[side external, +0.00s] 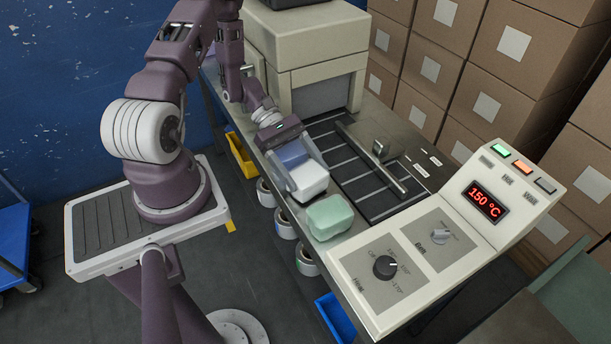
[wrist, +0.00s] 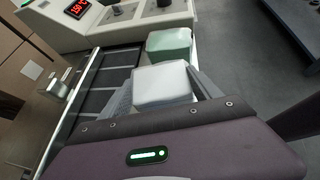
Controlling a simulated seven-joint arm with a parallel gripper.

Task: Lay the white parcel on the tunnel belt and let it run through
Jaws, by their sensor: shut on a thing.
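The white parcel (side external: 309,179) is a small rounded block at the near edge of the bench. My gripper (side external: 301,172) is shut on it, one finger on each side; the parcel also shows between the fingers in the wrist view (wrist: 163,85). I cannot tell whether the parcel touches the bench top. The tunnel belt (side external: 350,172) is a dark band with light crossbars, just right of the parcel in the side view. It runs into the opening of the cream tunnel (side external: 318,94). In the wrist view the belt (wrist: 97,101) lies left of the parcel.
A pale green parcel (side external: 329,217) sits on the bench close beside the white one. A metal guide bar (side external: 371,158) with a block spans along the belt. The control panel (side external: 430,250) reads 150 °C with green, orange and grey buttons. Stacked cartons (side external: 480,95) stand behind.

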